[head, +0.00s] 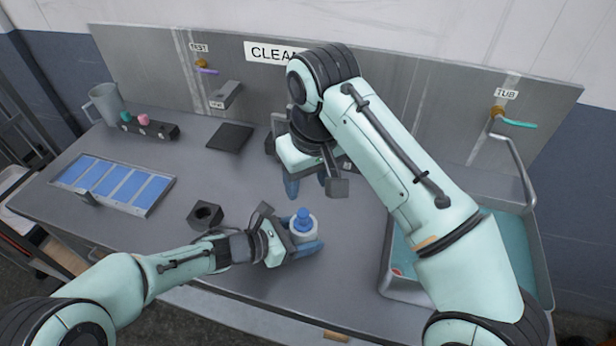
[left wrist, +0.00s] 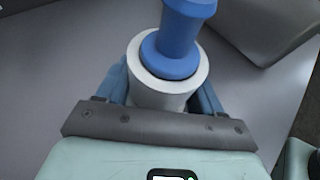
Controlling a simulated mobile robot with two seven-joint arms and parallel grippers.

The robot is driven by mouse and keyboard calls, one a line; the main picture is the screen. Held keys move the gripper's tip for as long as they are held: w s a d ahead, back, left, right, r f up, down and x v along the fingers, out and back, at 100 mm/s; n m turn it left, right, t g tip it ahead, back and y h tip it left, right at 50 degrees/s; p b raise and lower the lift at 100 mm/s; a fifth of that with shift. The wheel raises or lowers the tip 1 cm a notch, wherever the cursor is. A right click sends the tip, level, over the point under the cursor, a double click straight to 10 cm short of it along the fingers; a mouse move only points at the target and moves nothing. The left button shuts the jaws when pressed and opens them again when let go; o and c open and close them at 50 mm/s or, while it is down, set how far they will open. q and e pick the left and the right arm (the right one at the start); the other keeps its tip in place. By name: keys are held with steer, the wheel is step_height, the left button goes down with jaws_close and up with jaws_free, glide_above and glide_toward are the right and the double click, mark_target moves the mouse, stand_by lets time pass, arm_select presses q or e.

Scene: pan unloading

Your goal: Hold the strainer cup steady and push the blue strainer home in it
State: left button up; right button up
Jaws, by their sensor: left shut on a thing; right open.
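The strainer cup (head: 303,234) is a white cylinder on the grey table near its front edge. The blue strainer (head: 303,216) stands upright in its mouth with its knob above the rim; how deep it sits cannot be told. My left gripper (head: 306,246) is shut around the cup with blue fingers on both sides. In the left wrist view the cup (left wrist: 160,92) lies between the fingers, and the strainer (left wrist: 177,45) shows inside the white rim. My right gripper (head: 307,186) is open, above the table behind the cup, apart from the strainer, and appears empty.
A black block with a round hole (head: 205,215) stands left of the cup. A tray with blue panels (head: 115,187) lies far left, a dark mat (head: 230,137) at the back. A metal tub (head: 541,250) is at right, partly hidden by my right arm.

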arm_select(q)
steer(key=o, duration=1.2)
steer(key=shift+a, duration=0.1)
steer(key=v, duration=1.1)
steer(key=shift+s+a+r, duration=0.2)
steer(key=shift+r, duration=0.1)
steer(key=shift+a, duration=0.1)
steer(key=shift+s, duration=0.1)
